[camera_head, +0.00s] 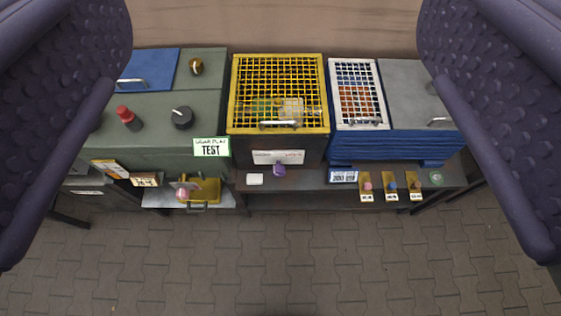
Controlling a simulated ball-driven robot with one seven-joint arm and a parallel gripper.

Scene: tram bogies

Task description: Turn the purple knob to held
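The purple knob (279,169) is small and sits low at the front of a dark box (312,148) topped by a yellow wire grid lid. A white label (278,156) with dark and red print is just above the knob; its words are too small to read. Which way the knob points cannot be told. My gripper (276,140) shows as two dark purple textured fingers, large at the left and right edges. It is wide open with nothing between the fingers close up. The knob lies beyond them, untouched, near the picture's middle.
Left is a green cabinet (165,157) with red and black knobs and a "TEST" sign (211,147). A yellow tray (204,190) is below it. Right is a blue crate (395,146) with a white grid. Small pink, blue and brown knobs (389,187) are below. The paved floor in front is clear.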

